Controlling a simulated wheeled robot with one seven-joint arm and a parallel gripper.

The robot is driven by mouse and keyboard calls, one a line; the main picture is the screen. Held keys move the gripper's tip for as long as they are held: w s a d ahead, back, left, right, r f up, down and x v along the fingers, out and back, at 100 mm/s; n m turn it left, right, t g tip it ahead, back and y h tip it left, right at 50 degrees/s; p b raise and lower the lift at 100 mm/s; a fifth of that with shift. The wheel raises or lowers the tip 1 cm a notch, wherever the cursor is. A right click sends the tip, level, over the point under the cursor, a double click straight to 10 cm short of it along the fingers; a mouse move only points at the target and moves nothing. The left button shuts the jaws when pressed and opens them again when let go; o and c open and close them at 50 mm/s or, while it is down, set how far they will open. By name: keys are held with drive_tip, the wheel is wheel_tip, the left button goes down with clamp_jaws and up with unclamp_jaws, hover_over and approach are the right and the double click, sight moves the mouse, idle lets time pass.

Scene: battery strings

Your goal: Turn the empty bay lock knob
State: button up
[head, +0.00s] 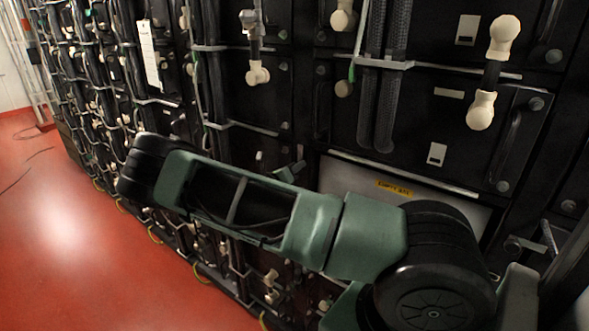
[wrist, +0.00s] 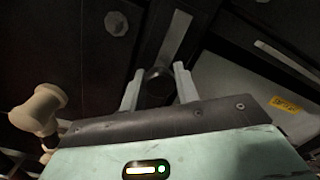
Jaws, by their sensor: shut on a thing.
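In the wrist view, my gripper (wrist: 158,82) has its two pale fingers on either side of a small dark knob (wrist: 156,88). It is shut on this knob, though the contact is dim. The knob's turn angle cannot be read. A grey empty bay panel (wrist: 235,90) with a yellow label (wrist: 286,104) lies to the right. In the head view, the panel (head: 345,172) and its yellow "EMPTY BAY" label (head: 395,188) show above my green arm. The arm hides the panel's lower part, and the knob and fingertips cannot be made out there.
Black battery units fill the rack. Cream terminal caps (head: 480,110) stick out at upper right, and another cream cap (wrist: 40,108) is left of my gripper. Black corrugated cables (head: 383,90) hang above the panel. Open red floor (head: 60,240) lies at left.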

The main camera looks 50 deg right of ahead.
drive_tip(key=o, duration=1)
drive_tip(key=shift+c, duration=0.2)
drive_tip(key=s+a+b, duration=0.1)
drive_tip(key=a+b, duration=0.5)
drive_tip(key=a, duration=1.1)
drive_tip(key=shift+s+a, duration=0.2)
drive_tip(key=s+a+f+m+g+y+b, duration=0.2)
drive_tip(key=s+a+f+m+y, duration=0.25)
drive_tip(key=s+a, duration=0.2)
drive_tip(key=s+a+f+m+g+y+b, duration=0.1)
drive_tip(key=s+a+f+m+y, duration=0.2)
drive_tip(key=s+a+m+y, duration=0.3)
drive_tip(key=s+a+r+m+t+y+b, duration=0.1)
drive_tip(key=s+a+r+m+y, duration=0.2)
drive_tip(key=s+a, duration=0.5)
drive_tip(key=s+a+r+m+y+b, duration=0.2)
drive_tip(key=s+a+r+m+y, duration=0.2)
drive_tip(key=s+a, duration=0.4)
drive_tip(key=a+y, duration=0.1)
drive_tip(key=a, duration=0.2)
drive_tip(key=shift+s+a+t, duration=0.2)
drive_tip(key=shift+s+t, duration=0.1)
drive_tip(key=shift+t, duration=0.1)
